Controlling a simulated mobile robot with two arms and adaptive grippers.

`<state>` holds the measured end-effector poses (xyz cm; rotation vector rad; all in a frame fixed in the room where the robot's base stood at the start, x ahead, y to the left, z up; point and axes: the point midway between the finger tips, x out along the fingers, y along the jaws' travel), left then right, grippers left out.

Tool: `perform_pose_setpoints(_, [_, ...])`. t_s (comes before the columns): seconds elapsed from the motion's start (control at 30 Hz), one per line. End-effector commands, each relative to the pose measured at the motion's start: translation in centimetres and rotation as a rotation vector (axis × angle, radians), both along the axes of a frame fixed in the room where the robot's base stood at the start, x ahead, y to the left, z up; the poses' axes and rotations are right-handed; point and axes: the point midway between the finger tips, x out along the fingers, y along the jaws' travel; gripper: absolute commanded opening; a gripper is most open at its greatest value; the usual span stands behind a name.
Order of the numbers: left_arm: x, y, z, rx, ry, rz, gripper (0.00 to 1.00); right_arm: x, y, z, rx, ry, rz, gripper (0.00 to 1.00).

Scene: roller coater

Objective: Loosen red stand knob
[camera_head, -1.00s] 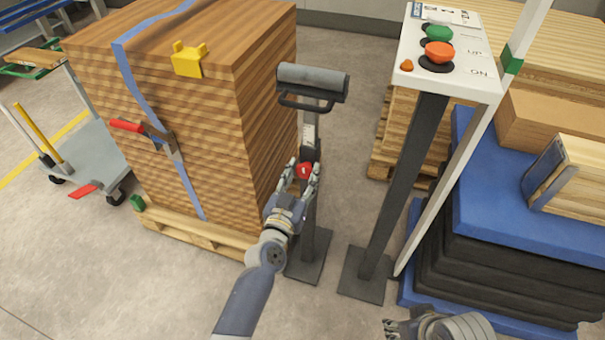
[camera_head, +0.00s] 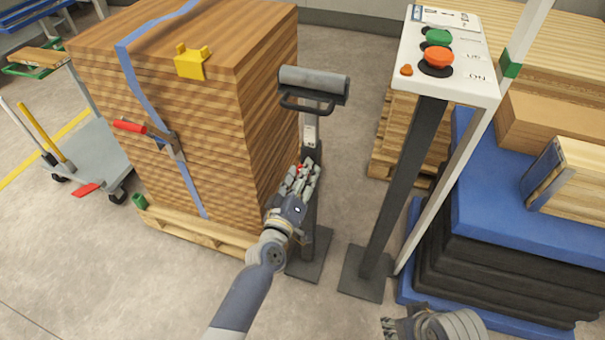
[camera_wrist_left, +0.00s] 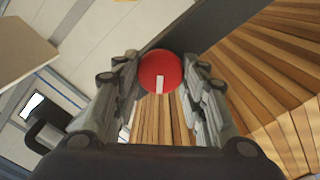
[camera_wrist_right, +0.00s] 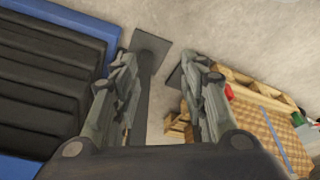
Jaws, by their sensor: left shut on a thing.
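The red stand knob (camera_wrist_left: 161,73) is round with a white mark and shows between my left gripper's fingertips in the left wrist view. My left gripper (camera_head: 303,172) is shut on the knob, one finger on each side of it. In the head view the fingers hide most of the knob. The knob sits on the dark post of the roller stand (camera_head: 313,205), below its grey roller (camera_head: 313,80). My right gripper (camera_wrist_right: 165,75) is open and empty, and shows low at the bottom right in the head view.
A strapped stack of wooden boards (camera_head: 195,130) on a pallet stands close left of the stand. Blue and black mats (camera_head: 480,220) lie further right. Bare floor lies in front.

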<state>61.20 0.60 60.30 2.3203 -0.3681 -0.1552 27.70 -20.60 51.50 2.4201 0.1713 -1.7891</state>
Motion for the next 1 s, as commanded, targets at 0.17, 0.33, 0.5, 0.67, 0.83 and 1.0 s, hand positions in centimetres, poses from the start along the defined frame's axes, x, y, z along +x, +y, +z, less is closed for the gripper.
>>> perform_pose_setpoints(0.17, [0.1,0.1,0.0,-0.158,0.05,0.001,0.15,0.3,0.1,0.2,0.002,-0.01,0.0,0.4])
perform_pose_setpoints(0.33, [0.1,0.1,-0.1,-0.313,0.1,0.001,0.15,0.2,0.1,0.6,0.002,-0.011,0.0,0.4])
perform_pose_setpoints(0.5, [0.1,0.1,-0.2,-0.466,0.149,0.001,0.15,0.3,0.1,1.6,0.004,-0.026,0.001,0.4])
perform_pose_setpoints(0.67, [0.1,0.2,-0.3,-0.598,0.192,0.001,0.15,-0.3,0.1,1.7,0.005,-0.02,0.001,0.4])
perform_pose_setpoints(0.83, [0.1,0.2,-0.3,-0.713,0.229,0.002,0.15,-0.6,0.1,1.0,0.004,-0.006,0.0,0.4])
perform_pose_setpoints(1.0, [0.1,0.2,-0.4,-0.797,0.257,0.002,0.15,-0.6,0.1,0.8,0.003,-0.007,0.0,0.4])
